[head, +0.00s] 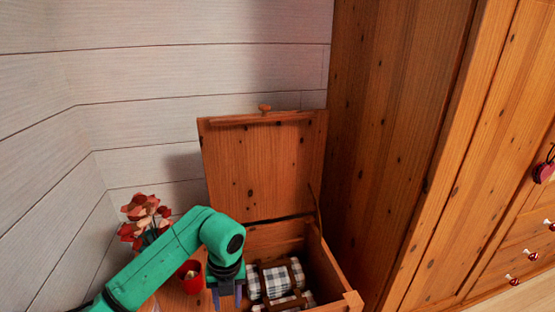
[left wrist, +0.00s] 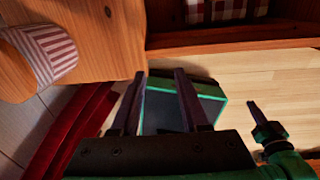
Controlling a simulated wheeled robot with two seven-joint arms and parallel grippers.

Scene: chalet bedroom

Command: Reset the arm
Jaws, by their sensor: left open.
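My left arm is green and comes in from the left of the head view, bent over with its wrist pointing down. My left gripper (head: 226,297) is at the bottom of that view, in front of the left part of the open wooden chest (head: 334,262). In the left wrist view its two dark fingers (left wrist: 158,76) stand apart with nothing between them. A green and dark end (left wrist: 268,132) at the lower right of the wrist view looks like part of my right arm; its jaw state cannot be made out.
The chest's lid (head: 265,165) stands upright. Checked bundles (head: 285,281) lie inside. A red pot (head: 190,276) and red flowers (head: 145,215) are left of it. A wooden wardrobe (head: 400,130) rises at right.

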